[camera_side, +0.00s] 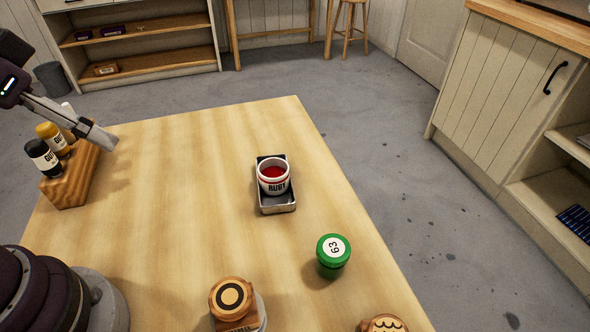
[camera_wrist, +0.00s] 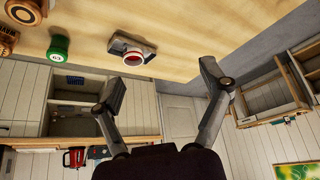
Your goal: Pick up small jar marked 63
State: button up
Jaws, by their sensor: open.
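The small jar marked 63 (camera_side: 333,258) is green with a white round label on its lid. It stands upright near the table's right edge in the side view. The wrist view shows it at the upper left (camera_wrist: 58,47). My gripper (camera_side: 105,140) is at the far left in the side view, over the wooden rack and well away from the jar. In the wrist view my gripper (camera_wrist: 160,82) has its two fingers spread wide with nothing between them.
A RUBY cup (camera_side: 274,188) with red contents stands in a metal tray (camera_side: 279,209). A wooden rack (camera_side: 72,182) holds several bottles at the left. A wooden-topped jar (camera_side: 232,298) and another wooden piece (camera_side: 383,324) are at the front. The table's middle left (camera_side: 170,210) is clear.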

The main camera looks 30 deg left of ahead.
jog(key=shift+o, duration=0.3)
dwell(0.4)
jog(key=m+g, duration=0.6)
jog(key=m, duration=0.5)
send_over(331, 247)
jog(key=f, duration=1)
jog(key=shift+a, duration=0.4)
jog(key=shift+m, duration=0.3)
jog(key=f, duration=1.1)
jog(key=shift+d, duration=0.4)
jog(key=shift+r, duration=0.1)
jog(key=c, duration=1.3)
jog(key=shift+r, duration=0.1)
